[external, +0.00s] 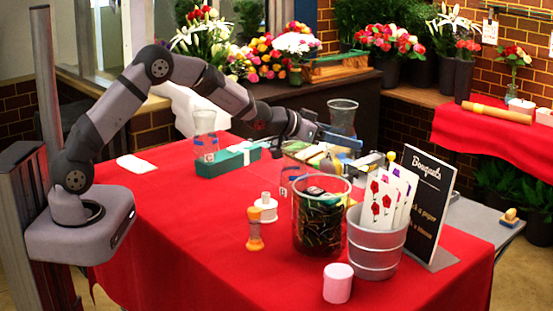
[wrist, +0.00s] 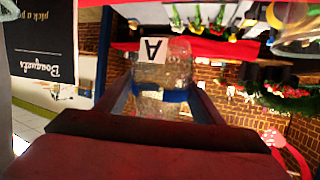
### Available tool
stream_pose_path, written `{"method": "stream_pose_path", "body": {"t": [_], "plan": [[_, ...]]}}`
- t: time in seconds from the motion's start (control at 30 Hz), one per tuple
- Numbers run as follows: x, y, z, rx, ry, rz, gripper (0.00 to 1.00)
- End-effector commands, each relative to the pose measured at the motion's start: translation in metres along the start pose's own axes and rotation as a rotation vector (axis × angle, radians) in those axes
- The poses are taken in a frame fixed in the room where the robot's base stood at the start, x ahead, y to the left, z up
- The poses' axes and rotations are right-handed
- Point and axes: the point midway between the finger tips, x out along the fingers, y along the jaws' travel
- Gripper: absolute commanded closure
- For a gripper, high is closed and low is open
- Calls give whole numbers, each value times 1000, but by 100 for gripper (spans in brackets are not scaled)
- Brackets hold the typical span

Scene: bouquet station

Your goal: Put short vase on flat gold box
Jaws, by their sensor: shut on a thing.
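My gripper (external: 325,136) is shut on a clear glass vase (external: 342,116), which it holds up above the far part of the red table. In the wrist view the vase (wrist: 160,75) sits between the two fingers, with a blue band around it and a white label bearing an "A". Its opening looks upward in the external view. A pale yellow-gold flat shape (external: 306,153) lies below and left of the held vase, partly hidden by glass; I cannot tell for sure that it is the flat gold box.
A dark-filled glass container (external: 320,225), a metal bucket (external: 376,250) with cards and a black sign (external: 434,195) crowd the right. The front left tablecloth is clear.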

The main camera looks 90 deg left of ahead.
Motion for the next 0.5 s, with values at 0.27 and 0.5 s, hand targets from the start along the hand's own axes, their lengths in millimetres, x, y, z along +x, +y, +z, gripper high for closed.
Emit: {"method": "stream_pose_path", "body": {"t": [0.27, 0.5], "plan": [[8, 0, 17, 1, 14, 1, 81], [13, 0, 31, 0, 10, 2, 81]]}}
